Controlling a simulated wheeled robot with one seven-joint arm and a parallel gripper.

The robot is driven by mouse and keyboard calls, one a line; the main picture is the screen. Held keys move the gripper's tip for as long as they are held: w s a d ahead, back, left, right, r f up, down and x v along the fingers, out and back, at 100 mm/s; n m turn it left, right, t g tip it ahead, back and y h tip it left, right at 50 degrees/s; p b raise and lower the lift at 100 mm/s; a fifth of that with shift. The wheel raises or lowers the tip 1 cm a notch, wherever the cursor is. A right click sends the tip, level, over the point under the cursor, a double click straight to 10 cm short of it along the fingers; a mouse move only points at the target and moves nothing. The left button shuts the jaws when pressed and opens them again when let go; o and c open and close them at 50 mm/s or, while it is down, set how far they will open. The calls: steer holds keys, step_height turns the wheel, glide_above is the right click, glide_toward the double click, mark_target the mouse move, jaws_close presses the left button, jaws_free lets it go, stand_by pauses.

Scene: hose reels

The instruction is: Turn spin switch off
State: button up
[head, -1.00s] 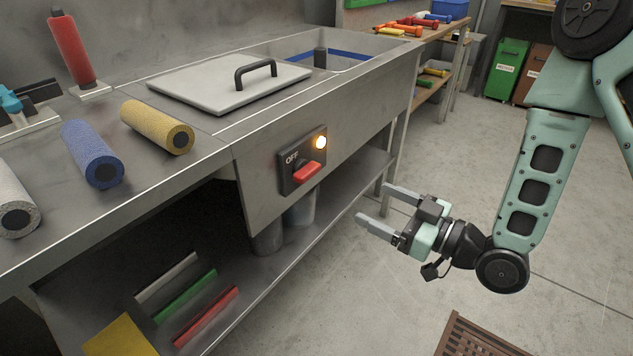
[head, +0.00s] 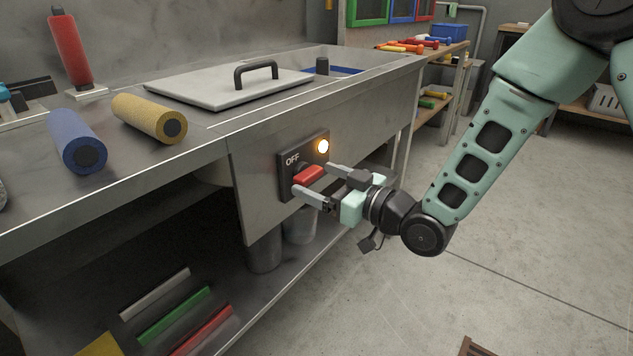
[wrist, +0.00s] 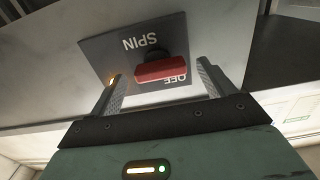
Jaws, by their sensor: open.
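The spin switch (head: 307,177) has a red handle on a dark plate (head: 290,186) on the front of the metal bench. In the head view the plate reads OFF at its upper left, and a lamp (head: 323,146) glows orange at its upper right. In the wrist view the red handle (wrist: 162,71) lies between the words SPIN and OFF, which appear upside down. My gripper (head: 312,180) is open, its fingers on either side of the red handle. The wrist view shows the fingertips spread wide around the handle, with gaps; contact is not visible.
A grey lid (head: 230,84) with a black handle lies on the bench above the switch. Yellow (head: 150,119) and blue (head: 78,141) rollers lie on the benchtop at left. A lower shelf (head: 245,300) holds coloured bars. The floor at right is mostly clear.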

steer(key=shift+w+a, duration=0.45)
steer(key=shift+a, duration=0.15)
steer(key=c, duration=1)
